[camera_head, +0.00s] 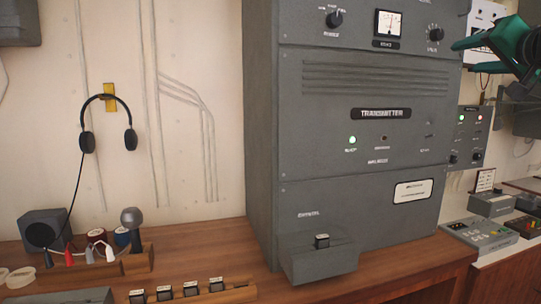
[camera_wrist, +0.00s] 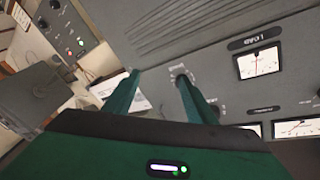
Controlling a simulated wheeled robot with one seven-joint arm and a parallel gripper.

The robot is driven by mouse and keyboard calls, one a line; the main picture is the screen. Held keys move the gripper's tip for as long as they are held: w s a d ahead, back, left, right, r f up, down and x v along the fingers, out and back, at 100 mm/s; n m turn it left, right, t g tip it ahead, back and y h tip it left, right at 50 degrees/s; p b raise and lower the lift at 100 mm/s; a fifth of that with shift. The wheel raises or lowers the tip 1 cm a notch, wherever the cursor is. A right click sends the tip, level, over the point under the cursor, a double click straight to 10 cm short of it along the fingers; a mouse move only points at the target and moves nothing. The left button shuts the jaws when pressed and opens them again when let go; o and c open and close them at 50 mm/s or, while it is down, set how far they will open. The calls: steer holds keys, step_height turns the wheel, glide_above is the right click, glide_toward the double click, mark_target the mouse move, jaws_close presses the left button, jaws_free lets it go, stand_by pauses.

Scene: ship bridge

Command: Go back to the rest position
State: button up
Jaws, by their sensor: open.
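My gripper (camera_head: 466,43) is at the upper right of the head view, a teal finger showing beside the upper part of the grey transmitter cabinet (camera_head: 345,165). In the wrist view my gripper (camera_wrist: 157,73) shows two teal fingers spread apart with nothing between them. The cabinet front (camera_wrist: 215,55) with its dials and knobs fills much of the view behind them. From these views I cannot tell whether the fingertips touch the cabinet.
A crystal holder (camera_head: 320,262) juts from the cabinet's base with a small black block in it. A headset (camera_head: 108,120) hangs on the wall. A rack of small blocks (camera_head: 240,293) stands on the wooden desk (camera_head: 205,243). Control panels (camera_head: 478,237) stand at the right.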

steer(key=s+f+g, duration=0.3)
steer(key=f, duration=0.8)
steer(key=s+f+g, duration=0.3)
steer(key=f, duration=0.7)
steer(key=s+f+g, duration=0.3)
steer(key=f+g, duration=0.1)
steer(key=f, duration=0.7)
steer(key=s+a+f+n+g+y, duration=0.1)
steer(key=s+a+f+g, duration=0.2)
steer(key=s+f, duration=0.7)
steer(key=s+a+f+n+g, duration=0.1)
steer(key=s+a+f+g, duration=0.2)
steer(key=s+f, duration=0.7)
steer(key=s+g, duration=0.2)
steer(key=s, duration=0.1)
steer(key=shift+s+a+g+y, duration=0.2)
steer(key=shift+a+g+y, duration=0.1)
steer(key=shift+a+y, duration=0.1)
steer(key=shift+w+f, duration=0.3)
steer(key=shift+w, duration=0.35)
